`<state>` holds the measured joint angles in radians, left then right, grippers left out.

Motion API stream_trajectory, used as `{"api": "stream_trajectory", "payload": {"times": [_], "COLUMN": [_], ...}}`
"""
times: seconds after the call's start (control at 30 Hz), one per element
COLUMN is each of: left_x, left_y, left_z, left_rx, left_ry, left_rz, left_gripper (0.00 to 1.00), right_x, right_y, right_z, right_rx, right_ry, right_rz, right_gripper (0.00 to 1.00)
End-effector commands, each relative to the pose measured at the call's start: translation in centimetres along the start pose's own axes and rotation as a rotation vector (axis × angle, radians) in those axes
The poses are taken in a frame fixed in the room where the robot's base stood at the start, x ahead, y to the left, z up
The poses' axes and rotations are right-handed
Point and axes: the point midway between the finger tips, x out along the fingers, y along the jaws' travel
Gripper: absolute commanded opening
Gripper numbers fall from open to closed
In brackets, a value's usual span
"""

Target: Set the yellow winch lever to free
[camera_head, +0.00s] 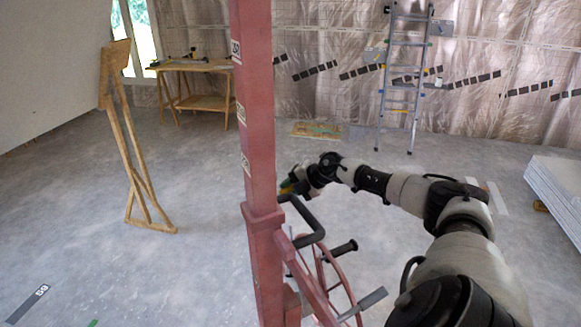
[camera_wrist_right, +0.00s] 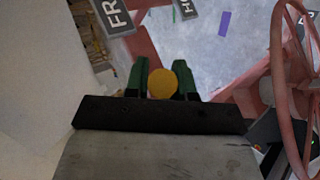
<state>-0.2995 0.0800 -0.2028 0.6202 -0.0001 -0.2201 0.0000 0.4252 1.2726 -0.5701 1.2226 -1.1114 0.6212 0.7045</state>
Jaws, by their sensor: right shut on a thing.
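The panel lift's red mast (camera_head: 257,120) stands upright in the middle of the head view. My right gripper (camera_head: 289,187) is just right of the mast, above a black handle. In the right wrist view its two green fingers are closed around the round yellow end of the winch lever (camera_wrist_right: 163,84). The rest of the lever is hidden. A dark plate with the letters "FR" (camera_wrist_right: 113,16) lies beyond the fingers, up and left. A second plate starting with "H" (camera_wrist_right: 187,8) is cut off at the top edge. My left gripper is not in view.
The red winch wheel (camera_head: 325,275) and a black handle (camera_head: 303,220) are close below my right gripper. The wheel also shows at the right in the wrist view (camera_wrist_right: 279,70). A wooden prop (camera_head: 130,150), workbench (camera_head: 195,68), ladder (camera_head: 404,75) and stacked panels (camera_head: 560,185) stand farther off.

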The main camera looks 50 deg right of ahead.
Motion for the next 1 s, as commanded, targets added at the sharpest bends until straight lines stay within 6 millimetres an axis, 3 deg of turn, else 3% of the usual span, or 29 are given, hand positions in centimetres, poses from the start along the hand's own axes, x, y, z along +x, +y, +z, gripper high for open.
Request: {"api": "stream_trajectory", "payload": {"times": [0.33,0.37,0.53,0.83,1.0], "left_x": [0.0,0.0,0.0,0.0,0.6], "left_y": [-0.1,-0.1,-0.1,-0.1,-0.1], "left_z": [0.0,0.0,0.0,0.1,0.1], "left_rx": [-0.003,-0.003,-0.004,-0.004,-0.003], "left_ry": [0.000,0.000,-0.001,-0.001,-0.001], "left_rz": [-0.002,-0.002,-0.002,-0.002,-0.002], "left_gripper": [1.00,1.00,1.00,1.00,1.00], "right_x": [0.0,0.0,0.0,-0.2,-1.6], "right_y": [-0.1,-0.1,0.0,-0.1,-0.3], "right_z": [0.1,0.1,0.1,0.1,0.2], "right_rx": [-0.013,-0.013,-0.011,-0.008,-0.011], "right_ry": [-0.005,-0.005,-0.004,-0.005,-0.007], "right_rz": [-0.004,-0.004,-0.004,-0.003,-0.007], "right_gripper": [0.00,0.26,0.50,0.50,0.50]}}
